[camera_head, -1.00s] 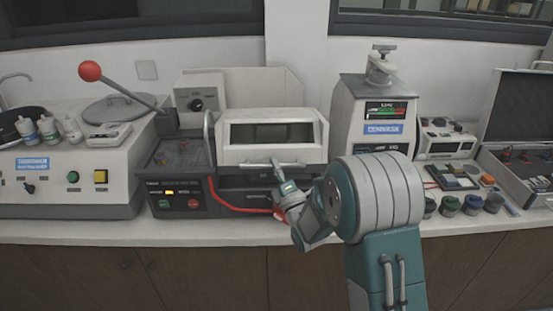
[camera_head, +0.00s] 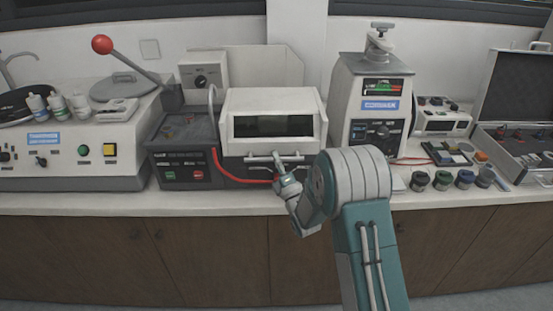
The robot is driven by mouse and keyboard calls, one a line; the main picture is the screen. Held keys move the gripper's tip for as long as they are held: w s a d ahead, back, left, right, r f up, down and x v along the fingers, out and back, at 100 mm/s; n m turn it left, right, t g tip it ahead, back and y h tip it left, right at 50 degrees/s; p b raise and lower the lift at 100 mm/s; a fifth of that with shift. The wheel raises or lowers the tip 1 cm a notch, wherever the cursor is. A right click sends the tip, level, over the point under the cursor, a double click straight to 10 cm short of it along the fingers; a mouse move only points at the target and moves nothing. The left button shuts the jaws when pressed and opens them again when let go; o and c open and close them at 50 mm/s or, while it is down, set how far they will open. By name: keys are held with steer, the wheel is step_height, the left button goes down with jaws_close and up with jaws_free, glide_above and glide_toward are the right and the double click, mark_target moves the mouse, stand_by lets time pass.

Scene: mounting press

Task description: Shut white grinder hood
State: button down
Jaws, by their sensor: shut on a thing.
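The white grinder hood (camera_head: 272,103) is a boxy cover with a dark window, in the middle of the bench. It sits low over the dark grinder body (camera_head: 188,152), with its front face upright. A light bar handle (camera_head: 262,158) runs along its lower front edge. My gripper (camera_head: 279,164) is at the right part of this handle and shut on it. My wrist and arm hide the fingertips in part and the lower right of the grinder.
A machine with a red-ball lever (camera_head: 102,45) stands left. A white press-like unit (camera_head: 372,107) stands close behind my arm on the right. Several small jars (camera_head: 442,181) and an open case (camera_head: 515,135) lie farther right. The bench front edge is clear.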

steer(key=c, duration=0.9)
jaws_free()
steer(key=shift+a+f+g, duration=0.15)
steer(key=shift+f+g, duration=0.15)
steer(key=shift+f, duration=0.25)
steer(key=shift+s, duration=0.1)
steer(key=v, duration=0.7)
steer(key=shift+s+f, duration=0.1)
steer(key=shift+f, duration=0.15)
steer(key=shift+s, duration=0.1)
